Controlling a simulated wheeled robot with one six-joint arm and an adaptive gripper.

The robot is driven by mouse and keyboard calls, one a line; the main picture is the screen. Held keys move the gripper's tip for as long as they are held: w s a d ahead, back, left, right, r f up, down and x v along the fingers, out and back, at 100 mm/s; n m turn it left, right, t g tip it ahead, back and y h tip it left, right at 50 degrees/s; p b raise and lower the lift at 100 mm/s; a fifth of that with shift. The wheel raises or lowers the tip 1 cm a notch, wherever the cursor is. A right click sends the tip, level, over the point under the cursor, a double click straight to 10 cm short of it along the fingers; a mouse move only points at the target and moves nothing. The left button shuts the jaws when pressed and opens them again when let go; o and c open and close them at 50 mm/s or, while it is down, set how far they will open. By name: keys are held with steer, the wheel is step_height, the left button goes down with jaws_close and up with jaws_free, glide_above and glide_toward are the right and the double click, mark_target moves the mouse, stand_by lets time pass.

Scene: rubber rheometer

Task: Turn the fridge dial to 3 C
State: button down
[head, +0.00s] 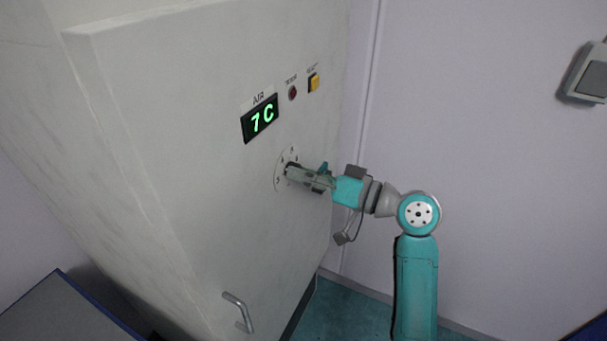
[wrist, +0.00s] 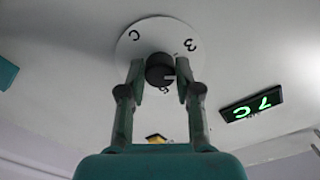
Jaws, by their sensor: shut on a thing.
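The fridge (head: 175,130) is a large pale cabinet on the left in the head view. Its dial is a dark round knob on a white marked plate (head: 281,172). In the wrist view the knob (wrist: 159,68) sits between my fingers, with a pale pointer line on it.
A red light (head: 292,93) and a yellow button (head: 314,82) are above the dial. A metal handle (head: 238,311) sticks out low on the fridge. A wall switch (head: 594,77) is at the far right. A dark blue-edged surface (head: 65,310) is at lower left.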

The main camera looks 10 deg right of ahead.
steer(key=n, duration=0.7)
steer(key=shift+f, duration=0.1)
stand_by(0.5)
steer(key=c, duration=0.8)
jaws_free()
steer(key=v, duration=1.2)
steer(key=shift+w, duration=0.1)
